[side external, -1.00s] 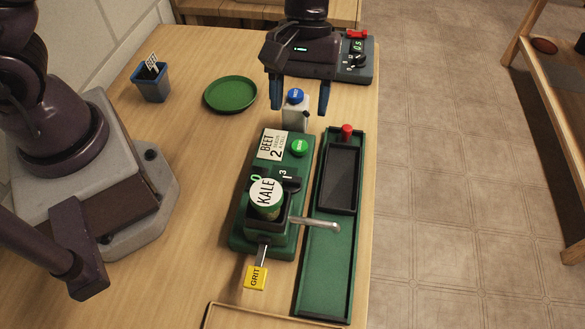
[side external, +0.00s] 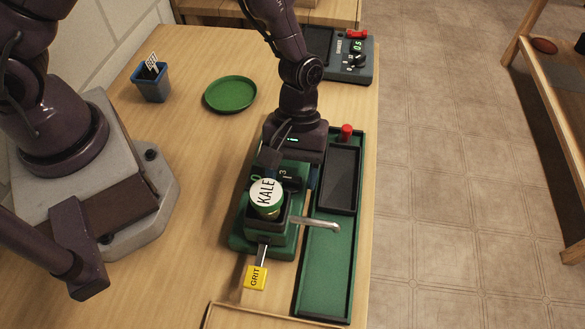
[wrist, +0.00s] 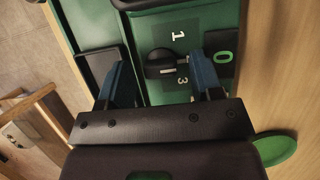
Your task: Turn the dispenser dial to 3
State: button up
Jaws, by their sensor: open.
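The green dispenser (side external: 240,242) stands on the table in the side view, with the round KALE container (side external: 265,196) on top. Its black dial (wrist: 165,64) shows in the wrist view as a knob with a short white line. Printed numerals 1 and 3 lie beside the knob, with 3 on the side nearer my gripper. I cannot tell which number the knob points at. My gripper (wrist: 160,76) is open, its blue fingers on either side of the dial with visible gaps. In the side view my gripper hides part of the dispenser's far end.
A green tray (side external: 322,275) with a black insert (side external: 343,180) and a red knob (side external: 346,132) lies right of the dispenser. A metal arm (side external: 318,223) and a yellow GRIT tag (side external: 255,278) stick out. A green plate (side external: 230,94) lies farther back.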

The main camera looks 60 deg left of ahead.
jog(key=c, duration=0.9)
jog(key=shift+c, duration=0.2)
jog(key=shift+m, duration=0.4)
jog(key=m+y, duration=0.1)
jog(key=m, duration=0.1)
jog(key=m+g, duration=0.1)
jog(key=m, duration=0.1)
jog(key=shift+w+d+m+y, duration=0.1)
jog(key=shift+m+y, duration=0.2)
jog(key=shift+y, duration=0.1)
jog(key=m+y, duration=0.1)
jog(key=m, duration=0.3)
jog(key=shift+d+y, duration=0.1)
jog(key=shift+y, duration=0.3)
jog(key=shift+m, duration=0.4)
jog(key=o, duration=0.9)
jog(key=shift+o, duration=0.2)
